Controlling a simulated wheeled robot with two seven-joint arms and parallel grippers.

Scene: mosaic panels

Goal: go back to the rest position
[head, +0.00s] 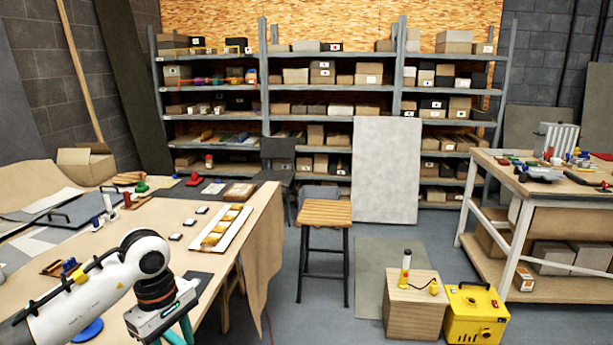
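My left arm comes in from the lower left over the near part of the paper-covered table (255,205). My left gripper (178,334) points down at the bottom edge of the head view. Its teal fingers are cut off by the frame, so I cannot see the tips or whether anything is between them. My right arm and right gripper are not in view.
A mosaic panel (235,239) and small tiles lie on the table. A wooden stool (325,213), a wooden block (413,310) and a yellow machine (474,315) stand right of it. A workbench (520,182) is at right, shelves behind. Floor between is partly clear.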

